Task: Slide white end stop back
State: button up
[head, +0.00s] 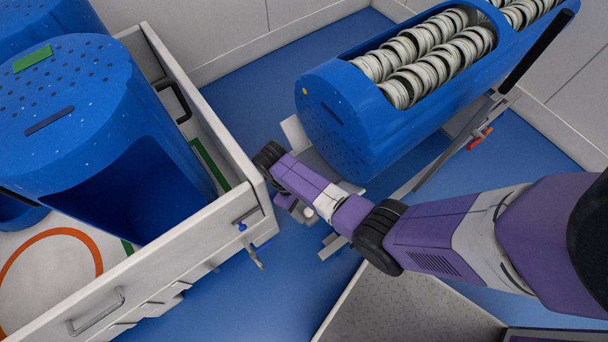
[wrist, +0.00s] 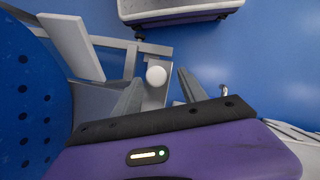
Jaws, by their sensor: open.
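A pale, flat upright plate, which looks like the white end stop, stands beside the end of the blue tub (head: 340,130). It shows in the wrist view (wrist: 72,45) and partly in the head view (head: 296,132). A white ball knob (wrist: 156,75) sits on a grey bracket joined to the metal frame near the plate. My gripper (wrist: 160,90) is open, with one finger on each side of the knob in the wrist view. I cannot tell whether a finger touches it. In the head view the knob (head: 308,212) shows beside my wrist.
The blue tub lies on a carrier with rails and holds rows of pale ring-shaped parts (head: 425,55). At left, a white-walled cart (head: 215,125) with blue tubs stands close to my wrist. A latch with a blue tip (head: 250,240) sticks out from its corner. Blue floor (head: 275,300) is clear below.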

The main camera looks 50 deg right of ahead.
jog(key=shift+r, duration=0.1)
jog(key=p+v, duration=0.1)
jog(key=v, duration=0.6)
jog(key=shift+w+r, duration=0.2)
jog(key=shift+r, duration=0.05)
jog(key=shift+s, duration=0.1)
